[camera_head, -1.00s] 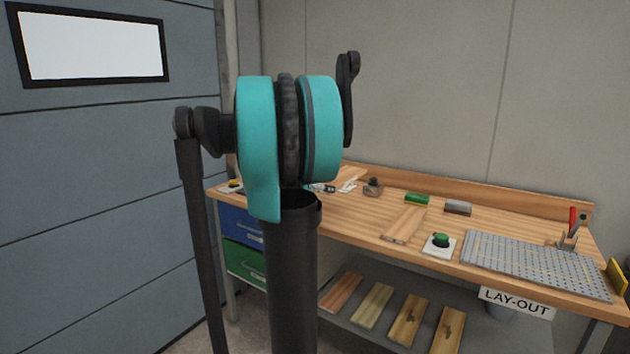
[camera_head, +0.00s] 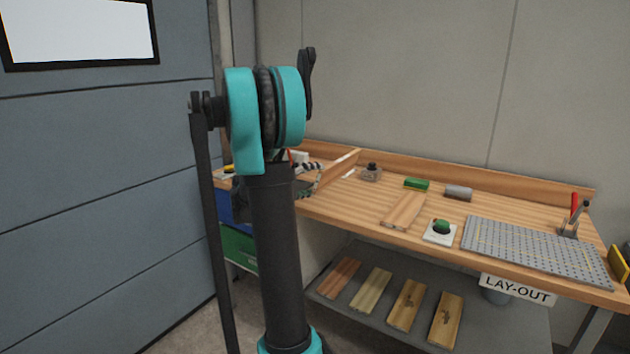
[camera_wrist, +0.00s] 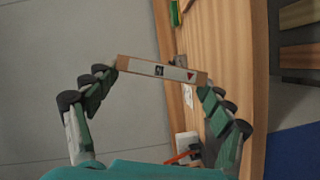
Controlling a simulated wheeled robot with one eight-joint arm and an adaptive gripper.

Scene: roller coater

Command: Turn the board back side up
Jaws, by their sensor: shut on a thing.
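In the wrist view, my gripper (camera_wrist: 159,80) is shut on a narrow wooden board (camera_wrist: 135,66), with one finger at each end. The side of the board facing the camera has a white strip with a dark mark and a red triangle. The board shows as a thin bar, slightly tilted, partly over the bench edge. In the head view, my arm hides most of the gripper. A thin pale wooden strip shows just right of my arm; I cannot tell surely whether it is the held board.
Several boards lie on the lower shelf (camera_head: 385,275). A grey wall stands left.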

